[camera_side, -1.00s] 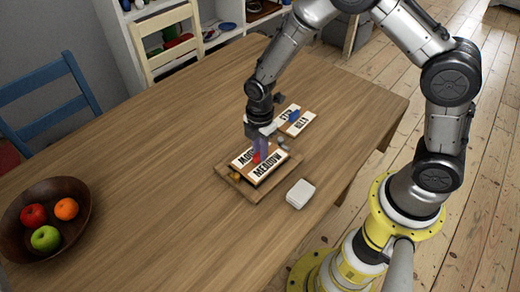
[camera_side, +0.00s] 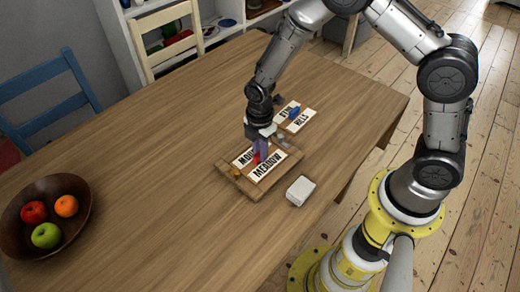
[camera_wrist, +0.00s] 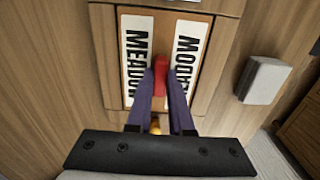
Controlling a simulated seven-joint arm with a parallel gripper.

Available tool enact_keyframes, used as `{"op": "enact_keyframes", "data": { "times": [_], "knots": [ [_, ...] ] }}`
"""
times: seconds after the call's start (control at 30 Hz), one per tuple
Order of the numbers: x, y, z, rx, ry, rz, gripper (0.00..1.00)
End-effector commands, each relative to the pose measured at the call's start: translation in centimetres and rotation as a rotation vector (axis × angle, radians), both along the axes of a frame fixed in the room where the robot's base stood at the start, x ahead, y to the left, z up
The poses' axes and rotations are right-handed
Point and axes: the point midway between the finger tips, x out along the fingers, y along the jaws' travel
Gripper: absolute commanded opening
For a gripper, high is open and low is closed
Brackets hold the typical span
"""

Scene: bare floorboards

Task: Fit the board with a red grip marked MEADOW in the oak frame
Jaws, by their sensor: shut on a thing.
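A second labelled board (camera_side: 296,118) with a blue grip lies behind. A white box (camera_side: 301,190) stands right of the frame. A fruit bowl (camera_side: 20,235) is far left. The table's left half is mostly clear.

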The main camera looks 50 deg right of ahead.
Motion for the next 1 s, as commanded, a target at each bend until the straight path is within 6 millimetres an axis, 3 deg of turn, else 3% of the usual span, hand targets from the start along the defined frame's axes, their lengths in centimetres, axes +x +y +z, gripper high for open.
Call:
{"op": "enact_keyframes", "data": {
  "times": [0.13, 0.17, 0.33, 0.67, 1.0],
  "knots": [
    [0.0, 0.0, 0.0, 0.000, -0.001, 0.000, 0.00],
    [0.0, 0.0, 0.0, 0.000, -0.001, 0.000, 0.23],
    [0.0, 0.0, 0.0, 0.000, -0.001, 0.000, 0.53],
    [0.0, 0.0, 0.1, 0.000, 0.000, 0.000, 0.54],
    [0.0, 0.0, 2.5, 0.001, -0.002, 0.000, 0.54]
  ]
}}
